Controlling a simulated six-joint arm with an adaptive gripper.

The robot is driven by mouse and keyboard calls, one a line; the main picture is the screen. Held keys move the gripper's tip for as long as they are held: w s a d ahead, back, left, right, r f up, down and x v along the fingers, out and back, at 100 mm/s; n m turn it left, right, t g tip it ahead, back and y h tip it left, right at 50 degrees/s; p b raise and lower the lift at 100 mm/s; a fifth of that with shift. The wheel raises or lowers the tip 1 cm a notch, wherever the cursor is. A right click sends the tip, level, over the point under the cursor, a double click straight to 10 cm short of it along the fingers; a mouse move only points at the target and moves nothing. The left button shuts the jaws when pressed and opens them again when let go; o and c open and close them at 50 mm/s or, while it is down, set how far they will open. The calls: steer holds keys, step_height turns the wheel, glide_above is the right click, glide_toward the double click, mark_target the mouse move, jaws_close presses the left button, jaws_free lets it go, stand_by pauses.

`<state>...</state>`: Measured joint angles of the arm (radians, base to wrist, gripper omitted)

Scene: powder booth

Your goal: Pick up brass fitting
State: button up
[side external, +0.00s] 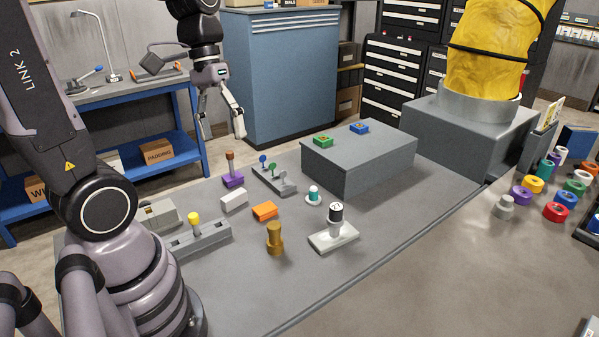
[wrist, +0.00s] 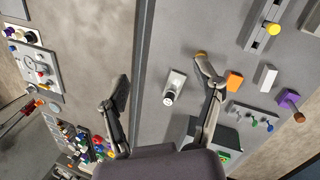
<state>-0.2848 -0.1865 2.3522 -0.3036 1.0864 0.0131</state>
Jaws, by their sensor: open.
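The brass fitting (side external: 274,238) stands upright on the grey table, a stepped cylinder with a wider lower part, near the front middle in the side view. In the wrist view a small brass-coloured piece (wrist: 200,55) shows at the tip of the right finger, which hides most of it; it looks like the same fitting. My gripper (side external: 222,137) is open and empty, high above the table's back-left part in the side view and well apart from the fitting. Its spread fingers also show in the wrist view (wrist: 163,78).
An orange block (side external: 264,211) and a white block (side external: 234,200) lie behind the fitting. A white stand with a black-and-white cylinder (side external: 335,222) is to its right. A grey rail with a yellow knob (side external: 194,219) lies left. A raised grey box (side external: 360,158) stands behind. The front table is clear.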

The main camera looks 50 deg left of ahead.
steer(key=w+a+f+n+t+h, duration=0.4)
steer(key=a+f+n+h, duration=0.25)
steer(key=f+n, duration=0.35)
steer(key=w+a+f+n+t+h, duration=0.4)
steer(key=a+f+n+h, duration=0.3)
steer(key=f, duration=0.5)
steer(key=n, duration=0.1)
glide_toward(274, 225)
steer(key=shift+w+d+f+y, duration=0.1)
steer(key=shift+w+d+y, duration=0.1)
steer(key=shift+d, duration=0.4)
steer(key=shift+w+d+y, duration=0.15)
steer(key=shift+w+d, duration=0.05)
steer(key=shift+d, duration=0.4)
steer(key=shift+w+d, duration=0.25)
steer(key=shift+d, duration=0.2)
steer(key=x, duration=0.6)
steer(key=shift+w+d, duration=0.15)
steer(key=shift+d, duration=0.1)
jaws_close()
